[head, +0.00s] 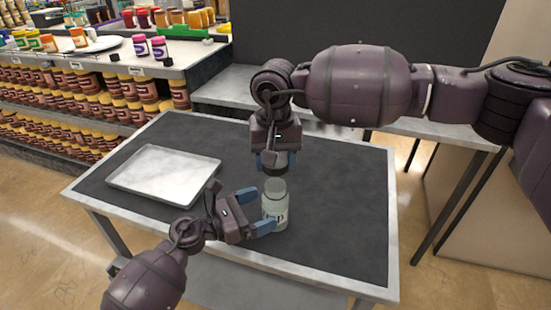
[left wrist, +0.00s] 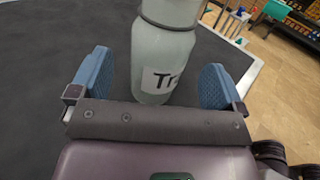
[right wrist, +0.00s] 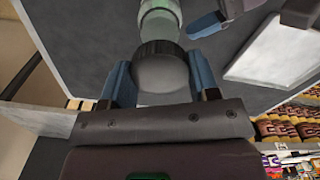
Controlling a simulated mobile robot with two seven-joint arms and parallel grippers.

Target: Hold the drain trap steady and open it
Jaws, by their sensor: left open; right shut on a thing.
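The drain trap is a pale grey-green bottle (head: 274,208) with a label starting "Tr", standing upright on the dark table mat. It also shows in the left wrist view (left wrist: 165,60). My left gripper (head: 254,211) is open, with its blue fingers on either side of the bottle and gaps between. My right gripper (head: 276,160) points down above the bottle and is shut on the black ribbed lid (right wrist: 158,70). The lid appears raised clear of the bottle's neck, which shows uncovered in the head view.
A shallow metal tray (head: 164,191) lies on the left of the table (head: 335,200). The mat right of the bottle is clear. Shelves with several jars (head: 90,95) stand behind at the left.

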